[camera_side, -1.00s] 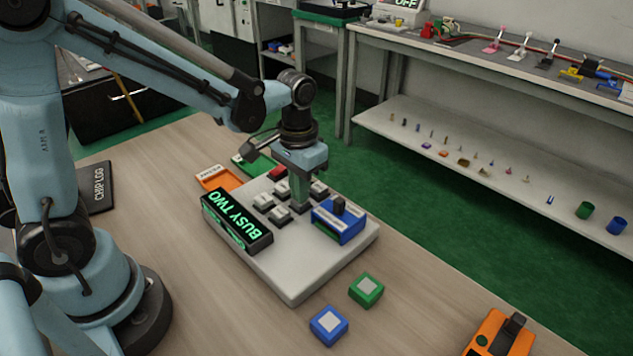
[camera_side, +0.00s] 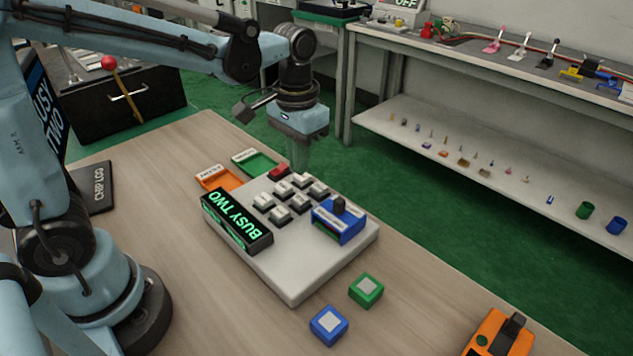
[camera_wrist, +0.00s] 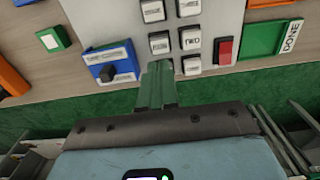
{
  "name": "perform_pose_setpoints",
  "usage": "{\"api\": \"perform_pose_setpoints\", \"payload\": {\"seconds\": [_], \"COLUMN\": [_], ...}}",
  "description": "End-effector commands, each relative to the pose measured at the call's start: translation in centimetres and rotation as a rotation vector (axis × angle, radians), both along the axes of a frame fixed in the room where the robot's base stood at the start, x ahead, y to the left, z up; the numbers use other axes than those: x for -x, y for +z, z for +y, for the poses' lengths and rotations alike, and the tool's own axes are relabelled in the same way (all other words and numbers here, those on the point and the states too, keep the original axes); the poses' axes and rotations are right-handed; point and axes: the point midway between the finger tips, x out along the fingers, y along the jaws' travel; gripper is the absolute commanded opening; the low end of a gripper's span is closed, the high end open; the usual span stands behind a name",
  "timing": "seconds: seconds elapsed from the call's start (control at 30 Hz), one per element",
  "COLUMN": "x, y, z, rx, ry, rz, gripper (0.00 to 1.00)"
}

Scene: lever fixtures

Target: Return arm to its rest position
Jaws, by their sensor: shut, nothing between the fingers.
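My gripper (camera_side: 301,150) is shut and empty. It hangs pointing down, raised above and behind the white keypad console (camera_side: 300,285), apart from it. In the wrist view the shut fingers (camera_wrist: 156,88) show below the keys. The console carries several grey keys (camera_side: 281,214), a red key (camera_side: 279,170), a blue slotted block with a dark knob (camera_side: 339,222), and a black display reading "BUSY TWO" (camera_side: 236,222) in green.
Orange (camera_side: 217,178) and green (camera_side: 256,161) trays lie behind the console. Green (camera_side: 366,290) and blue (camera_side: 328,324) blocks sit in front, with an orange device (camera_side: 497,333) at right. A shelf unit (camera_side: 480,160) with small parts stands across the green floor.

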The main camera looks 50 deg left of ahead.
Motion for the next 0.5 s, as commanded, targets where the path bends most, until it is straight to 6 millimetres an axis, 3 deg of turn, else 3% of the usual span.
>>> {"api": "perform_pose_setpoints", "payload": {"seconds": [0.2, 0.5], "x": [0.04, 0.05], "y": [1.17, 1.27], "z": [0.0, 0.01], "rx": [0.0, 0.0], "ry": [0.0, 0.0], "rz": [0.0, 0.0], "gripper": [0.0, 0.0]}}
